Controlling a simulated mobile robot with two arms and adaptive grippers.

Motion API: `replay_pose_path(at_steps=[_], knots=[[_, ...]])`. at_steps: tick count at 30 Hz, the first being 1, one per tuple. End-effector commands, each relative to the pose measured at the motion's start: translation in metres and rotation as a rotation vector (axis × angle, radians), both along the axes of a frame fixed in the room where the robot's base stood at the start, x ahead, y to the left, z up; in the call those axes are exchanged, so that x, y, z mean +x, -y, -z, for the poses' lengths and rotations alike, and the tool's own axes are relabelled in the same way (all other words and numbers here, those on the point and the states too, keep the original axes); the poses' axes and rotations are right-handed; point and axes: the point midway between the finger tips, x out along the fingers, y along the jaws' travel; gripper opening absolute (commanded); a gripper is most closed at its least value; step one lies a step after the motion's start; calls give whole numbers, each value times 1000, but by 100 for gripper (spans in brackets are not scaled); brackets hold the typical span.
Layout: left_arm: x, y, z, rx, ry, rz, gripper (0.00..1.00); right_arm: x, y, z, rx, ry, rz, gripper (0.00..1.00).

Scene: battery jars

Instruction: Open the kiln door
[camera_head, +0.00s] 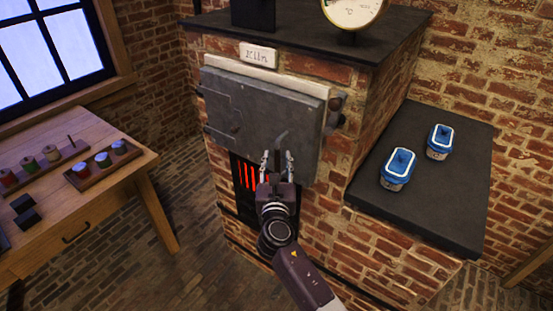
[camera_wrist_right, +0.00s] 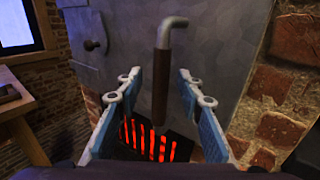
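The kiln door (camera_head: 255,110) is a grey metal slab on the front of the brick kiln (camera_head: 355,130), below a white "Kiln" sign. It looks shut against its frame. Its handle (camera_wrist_right: 160,85), a bent metal bar with a dark brown grip, hangs upright on the door in the right wrist view. My right gripper (camera_head: 276,160) is in front of the door's lower part. Its fingers (camera_wrist_right: 159,85) are open, one on each side of the handle in the picture, with gaps on both sides. I cannot tell how deep the handle sits between them. My left gripper is not in view.
Below the door a grate (camera_head: 245,178) glows red. A wooden table (camera_head: 100,215) with small jars and dark blocks stands at the left. Floor between table and kiln is clear.

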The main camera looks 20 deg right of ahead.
Motion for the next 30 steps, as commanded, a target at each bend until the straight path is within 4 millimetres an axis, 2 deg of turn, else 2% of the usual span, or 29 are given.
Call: replay_pose_path(at_steps=[9,18,30], knots=[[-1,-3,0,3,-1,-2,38,3,1,0,1,-1,0,33],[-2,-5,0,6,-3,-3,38,3,1,0,1,-1,0,0],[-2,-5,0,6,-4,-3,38,3,1,0,1,-1,-1,0]])
